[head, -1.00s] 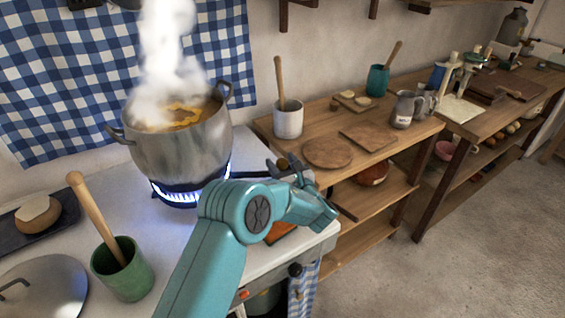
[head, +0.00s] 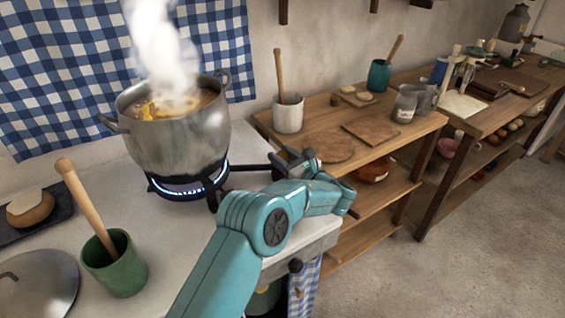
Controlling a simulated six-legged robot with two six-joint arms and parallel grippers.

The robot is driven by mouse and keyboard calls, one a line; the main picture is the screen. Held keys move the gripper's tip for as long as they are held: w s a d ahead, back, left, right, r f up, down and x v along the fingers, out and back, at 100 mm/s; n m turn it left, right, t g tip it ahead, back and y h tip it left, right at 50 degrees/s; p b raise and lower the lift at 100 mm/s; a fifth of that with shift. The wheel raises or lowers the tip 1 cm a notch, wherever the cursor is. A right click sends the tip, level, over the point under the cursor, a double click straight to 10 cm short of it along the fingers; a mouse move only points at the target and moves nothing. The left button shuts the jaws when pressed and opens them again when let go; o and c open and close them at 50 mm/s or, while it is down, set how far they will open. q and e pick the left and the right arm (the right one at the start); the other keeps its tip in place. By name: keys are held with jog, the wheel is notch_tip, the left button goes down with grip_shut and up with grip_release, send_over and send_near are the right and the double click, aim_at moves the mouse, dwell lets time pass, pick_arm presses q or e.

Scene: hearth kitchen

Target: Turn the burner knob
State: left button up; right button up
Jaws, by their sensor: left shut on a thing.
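The steel pot (head: 180,140) of steaming soup stands on the black burner (head: 168,192) on the white stove top. A low blue flame ring (head: 190,191) burns under it. A black rod (head: 250,167) runs from the burner to my left gripper (head: 292,160). That gripper is at the stove's far right edge, shut on what appears to be the burner knob at the rod's end. The fingers hide the knob almost completely. My right gripper is not in view.
A green pot (head: 115,268) with a wooden pestle and a metal lid (head: 40,285) stand at the left. A wooden shelf table (head: 375,150) with boards and a white crock (head: 288,115) stands close behind my gripper.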

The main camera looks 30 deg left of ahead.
pick_arm(q)
jog(key=shift+n+g+y+b, duration=0.45)
jog(key=shift+n+g, duration=0.65)
jog(key=shift+g, duration=0.6)
jog(key=shift+r+n+g+y, duration=0.1)
jog(key=shift+n+g+y, duration=0.15)
jog(key=shift+n+g, duration=0.4)
jog(key=o, duration=1)
